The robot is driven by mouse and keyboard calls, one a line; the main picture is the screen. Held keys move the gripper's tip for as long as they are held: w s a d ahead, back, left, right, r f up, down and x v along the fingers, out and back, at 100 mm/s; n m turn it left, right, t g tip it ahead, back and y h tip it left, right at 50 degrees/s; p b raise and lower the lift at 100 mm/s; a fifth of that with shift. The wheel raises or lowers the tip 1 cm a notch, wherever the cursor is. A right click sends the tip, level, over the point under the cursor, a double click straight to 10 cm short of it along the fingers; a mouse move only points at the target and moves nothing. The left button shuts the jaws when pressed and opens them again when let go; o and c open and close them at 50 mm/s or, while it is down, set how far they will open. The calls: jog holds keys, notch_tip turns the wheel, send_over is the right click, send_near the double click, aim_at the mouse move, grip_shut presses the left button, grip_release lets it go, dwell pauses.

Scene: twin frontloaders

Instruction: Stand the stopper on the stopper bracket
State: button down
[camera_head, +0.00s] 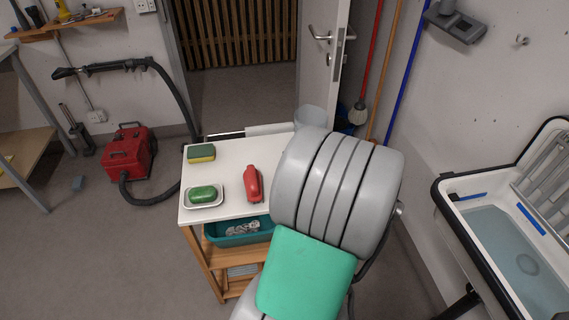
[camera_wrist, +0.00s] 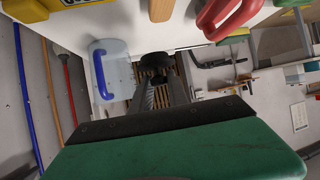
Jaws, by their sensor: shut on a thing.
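In the wrist view a dark, round, flat-topped piece, which looks like the stopper (camera_wrist: 155,64), sits at the tips of my gripper (camera_wrist: 157,82). The two grey fingers are shut on it. Its lower part is hidden between the fingers. In the head view my own arm hides the gripper and the stopper. A grey wall bracket (camera_head: 460,29) at the upper right of the head view may be the stopper bracket; I cannot tell for sure. It is well apart from my arm.
A white-topped cart (camera_head: 225,210) holds a sponge (camera_head: 201,153), green soap in a dish (camera_head: 203,195) and a red object (camera_head: 252,184). A translucent jug (camera_wrist: 108,72) with a blue handle is near my gripper. A sink (camera_head: 500,235) with water stands right.

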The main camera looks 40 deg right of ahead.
jog(key=w+d+f, duration=0.1)
jog(key=f, duration=0.1)
jog(key=w+d+f, duration=0.1)
jog(key=w+f, duration=0.1)
jog(key=w+d+f, duration=0.2)
jog(key=f, duration=0.1)
jog(key=shift+w, duration=0.15)
jog(key=shift+d+f, duration=0.1)
jog(key=shift+f, duration=1.25)
jog(key=shift+f, duration=0.15)
jog(key=c, duration=1.3)
grip_release()
